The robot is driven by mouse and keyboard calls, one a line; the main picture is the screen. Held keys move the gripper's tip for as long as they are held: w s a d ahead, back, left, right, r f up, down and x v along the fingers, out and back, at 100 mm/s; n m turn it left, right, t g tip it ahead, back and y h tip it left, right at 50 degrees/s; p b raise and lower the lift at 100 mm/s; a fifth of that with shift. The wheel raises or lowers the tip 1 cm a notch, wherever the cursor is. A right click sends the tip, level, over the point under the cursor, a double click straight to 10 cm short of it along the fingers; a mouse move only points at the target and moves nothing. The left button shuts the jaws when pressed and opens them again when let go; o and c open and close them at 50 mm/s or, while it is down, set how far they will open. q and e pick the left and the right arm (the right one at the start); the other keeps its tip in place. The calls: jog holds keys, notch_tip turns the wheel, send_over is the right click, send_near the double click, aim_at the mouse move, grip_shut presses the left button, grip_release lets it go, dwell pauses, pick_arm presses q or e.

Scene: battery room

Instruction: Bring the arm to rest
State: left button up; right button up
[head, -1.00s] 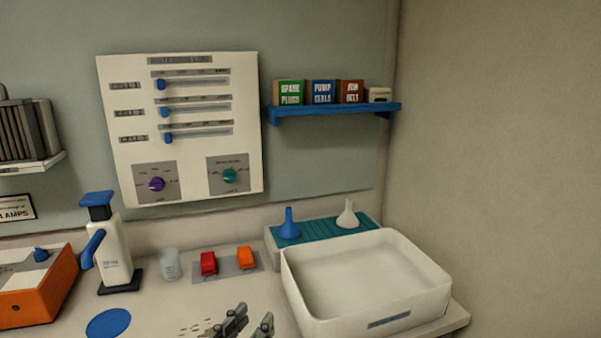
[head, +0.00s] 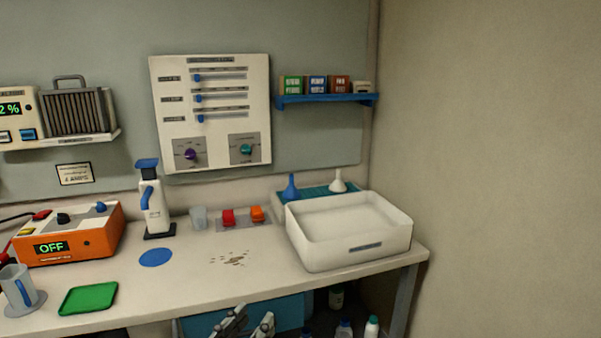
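My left gripper (head: 250,325) shows at the bottom edge of the head view, grey, with its two fingers pointing up and spread apart. It is open, and nothing shows between the fingers. It appears in front of the workbench (head: 190,285), below the front edge of the top. Most of the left arm is out of the picture. My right gripper is not in view.
A white basin (head: 350,250) stands at the bench's right end. An orange charger (head: 90,243), a green tray (head: 88,298), a grey jug (head: 18,288) and a white dispenser (head: 153,212) stand left. Brown specks (head: 230,258) lie mid-bench. Bottles (head: 371,327) stand below.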

pick_arm(q)
jog(key=w+a+f+g+y, duration=0.1)
jog(key=w+a+f+y, duration=0.15)
jog(key=f, duration=0.75)
jog(key=w+a+f+g+y, duration=0.2)
jog(key=w+a+f, duration=0.15)
jog(key=f, duration=0.65)
jog(key=s+a+f+n+g+y, duration=0.1)
jog(key=s+a+f+g, duration=0.2)
jog(key=f, duration=0.9)
jog(key=s+a+f+n+g+y, duration=0.1)
jog(key=s+a+f, duration=0.3)
jog(key=f, duration=0.7)
jog(key=s+a+f+g, duration=0.2)
jog(key=s+f, duration=0.7)
jog(key=s+a+f+g, duration=0.2)
jog(key=s+f, duration=0.6)
jog(key=f, duration=0.1)
jog(key=s+d+f+g, duration=0.1)
jog(key=s+f, duration=0.3)
jog(key=s, duration=0.8)
jog(key=s+d+f+g, duration=0.1)
jog(key=s+f+g, duration=0.2)
jog(key=s, duration=0.8)
jog(key=shift+s+f+y, duration=0.4)
jog(key=shift+f+y, duration=0.05)
jog(key=shift+f, duration=0.15)
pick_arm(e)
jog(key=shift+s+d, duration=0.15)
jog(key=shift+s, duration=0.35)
